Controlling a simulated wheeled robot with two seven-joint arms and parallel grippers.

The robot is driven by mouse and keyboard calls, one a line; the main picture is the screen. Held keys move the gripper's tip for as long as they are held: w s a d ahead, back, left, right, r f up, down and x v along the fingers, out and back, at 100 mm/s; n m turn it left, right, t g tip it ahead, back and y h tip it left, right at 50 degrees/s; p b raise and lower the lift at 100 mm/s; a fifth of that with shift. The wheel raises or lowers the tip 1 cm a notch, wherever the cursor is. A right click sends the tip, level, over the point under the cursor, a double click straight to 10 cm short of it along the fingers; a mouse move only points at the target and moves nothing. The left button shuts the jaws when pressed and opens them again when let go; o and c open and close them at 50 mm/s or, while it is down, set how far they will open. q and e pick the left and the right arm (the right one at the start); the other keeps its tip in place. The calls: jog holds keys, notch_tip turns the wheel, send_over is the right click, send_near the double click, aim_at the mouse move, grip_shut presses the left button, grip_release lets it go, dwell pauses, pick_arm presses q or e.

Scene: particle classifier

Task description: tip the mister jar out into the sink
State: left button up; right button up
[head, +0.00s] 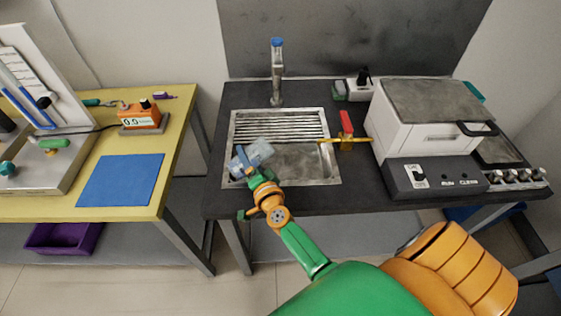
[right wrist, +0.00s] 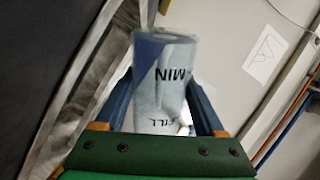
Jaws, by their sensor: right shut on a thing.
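The mister jar (head: 256,152) is a pale, translucent jar held over the left part of the metal sink (head: 337,174). My right gripper (head: 252,171) is shut on it. In the right wrist view the jar (right wrist: 165,85) sits between the two fingers of my right gripper (right wrist: 165,105), and its "MIN" and "FILL" marks read upside down. The jar appears tilted in the head view. I cannot tell whether anything is inside it or pouring out. My left gripper is not in view.
A tap (head: 277,75) stands behind the sink. A red and yellow tool (head: 346,130) is at the sink's right edge. A white machine (head: 425,125) stands right of it. A yellow table (head: 190,135) with a blue mat (head: 121,180) and orange meter (head: 141,117) is at left.

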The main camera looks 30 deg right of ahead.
aim_at(266, 152)
jog(key=shift+f+m+b, duration=0.2)
jog(key=shift+m+b, duration=0.1)
jog(key=shift+m, duration=0.5)
dwell(0.4)
jog(key=shift+s+d+f+m+y, duration=0.15)
jog(key=shift+d+m+y, duration=0.25)
jog(key=shift+d+m, duration=0.35)
dwell(0.4)
jog(key=shift+d+r+m+y+p, duration=0.15)
jog(key=shift+r+m+p, duration=0.35)
jog(key=shift+m, duration=0.25)
jog(key=shift+d+r+m+y+p, duration=0.15)
jog(key=shift+r+m+p, duration=0.2)
jog(key=shift+r+m, duration=0.25)
dwell(1.2)
jog(key=shift+d+r+m+y+p, duration=0.15)
jog(key=shift+d+r+m+p, duration=0.25)
jog(key=shift+m, duration=0.5)
jog(key=shift+d+r+m+y+p, duration=0.2)
jog(key=shift+d+r+m, duration=0.25)
jog(key=shift+m, duration=0.45)
dwell(1.3)
